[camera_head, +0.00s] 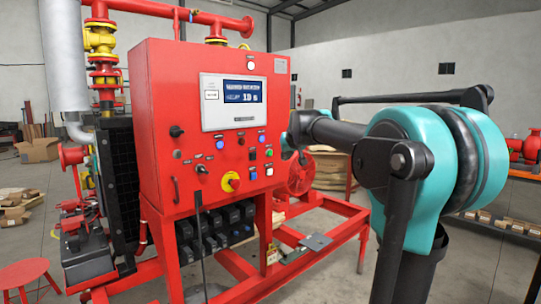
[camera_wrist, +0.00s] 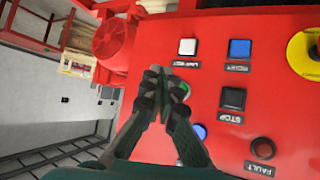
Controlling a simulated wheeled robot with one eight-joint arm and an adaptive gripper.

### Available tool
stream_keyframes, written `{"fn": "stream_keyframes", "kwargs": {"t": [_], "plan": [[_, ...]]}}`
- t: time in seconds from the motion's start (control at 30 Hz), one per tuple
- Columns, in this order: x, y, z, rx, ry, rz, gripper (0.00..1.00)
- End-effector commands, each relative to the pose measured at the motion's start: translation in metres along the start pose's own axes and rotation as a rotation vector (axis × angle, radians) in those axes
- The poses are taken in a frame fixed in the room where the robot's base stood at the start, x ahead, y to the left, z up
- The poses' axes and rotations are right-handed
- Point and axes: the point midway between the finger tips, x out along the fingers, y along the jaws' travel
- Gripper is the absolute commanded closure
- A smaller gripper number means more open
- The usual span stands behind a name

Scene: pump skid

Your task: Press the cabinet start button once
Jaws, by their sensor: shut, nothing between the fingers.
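The red control cabinet (camera_head: 213,130) stands in the middle of the head view, with its button rows on the lower front. The green button (camera_head: 269,153), which I take to be the start button, sits right of the black stop button (camera_head: 253,154). In the wrist view the green button (camera_wrist: 185,88) shows only partly behind my fingers, and its label is hidden. My gripper (camera_wrist: 163,76) is shut and empty, with its tips close to the green button. I cannot tell whether they touch it. In the head view my gripper (camera_head: 289,146) is small and dark beside the cabinet's right edge.
Close neighbours are the white lamp test button (camera_wrist: 188,46), the blue reset button (camera_wrist: 239,48), a round blue lamp (camera_wrist: 199,131) and the red fault lamp (camera_wrist: 263,148). Red skid rails (camera_head: 335,235) run below.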

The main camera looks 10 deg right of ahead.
Motion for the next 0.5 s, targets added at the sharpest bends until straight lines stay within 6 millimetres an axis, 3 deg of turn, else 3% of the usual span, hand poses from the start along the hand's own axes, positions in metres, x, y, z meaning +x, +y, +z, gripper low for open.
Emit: {"fn": "stream_keyframes", "kwargs": {"t": [0.2, 0.5], "plan": [[0.020, -0.015, -0.015, -0.001, 0.000, -0.001, 1.00], [0.035, -0.026, -0.025, 0.000, 0.000, -0.001, 1.00]]}}
